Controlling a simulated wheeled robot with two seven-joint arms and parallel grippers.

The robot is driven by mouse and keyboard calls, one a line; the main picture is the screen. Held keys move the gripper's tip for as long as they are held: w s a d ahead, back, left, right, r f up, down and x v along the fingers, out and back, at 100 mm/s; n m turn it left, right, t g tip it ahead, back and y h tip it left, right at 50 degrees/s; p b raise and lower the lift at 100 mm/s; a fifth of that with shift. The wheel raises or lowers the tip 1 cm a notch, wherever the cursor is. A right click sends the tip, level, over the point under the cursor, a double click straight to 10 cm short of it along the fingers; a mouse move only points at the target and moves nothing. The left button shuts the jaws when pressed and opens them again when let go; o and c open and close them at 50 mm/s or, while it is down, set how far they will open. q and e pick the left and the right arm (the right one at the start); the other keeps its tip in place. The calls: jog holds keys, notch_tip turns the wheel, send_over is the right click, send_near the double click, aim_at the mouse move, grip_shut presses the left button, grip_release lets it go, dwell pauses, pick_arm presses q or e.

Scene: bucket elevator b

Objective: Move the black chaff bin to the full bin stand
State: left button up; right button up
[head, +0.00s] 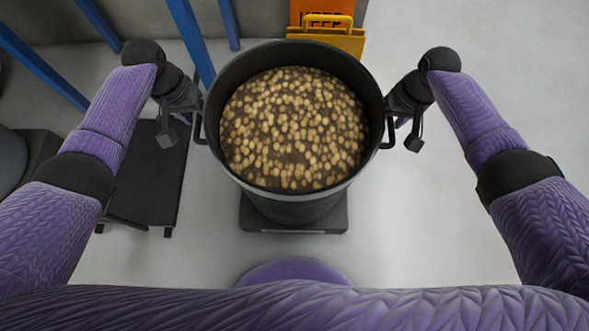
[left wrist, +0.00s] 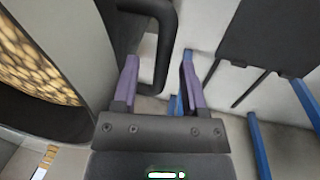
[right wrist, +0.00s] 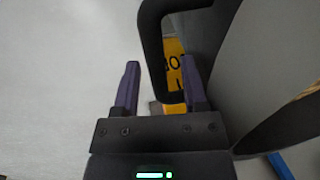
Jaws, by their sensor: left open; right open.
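The black chaff bin (head: 295,190) stands upright in the middle of the head view, filled with tan, rounded pieces. It rests on a low dark base (head: 335,215). A black loop handle sticks out on each side. My left gripper (head: 187,112) is open at the left handle (left wrist: 165,45), whose lower bend shows between its fingers. My right gripper (head: 402,118) is open at the right handle (right wrist: 150,40), whose lower part shows between its fingers. Neither gripper is closed on a handle. I cannot tell which low stand is the full bin stand.
A low black platform (head: 150,180) with short legs lies left of the bin. Blue posts (head: 190,38) stand behind it. A yellow and orange sign (head: 328,38) is behind the bin. A grey round container (head: 8,160) shows at the far left. The floor on the right is clear.

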jog(key=shift+r, duration=0.3)
pick_arm(q)
notch_tip(320, 180, up, 10)
jog(key=a, duration=0.2)
pick_arm(e)
notch_tip(320, 180, up, 11)
jog(key=d, duration=0.2)
pick_arm(q)
jog(key=shift+w, duration=0.1)
pick_arm(e)
jog(key=shift+d+r, duration=0.1)
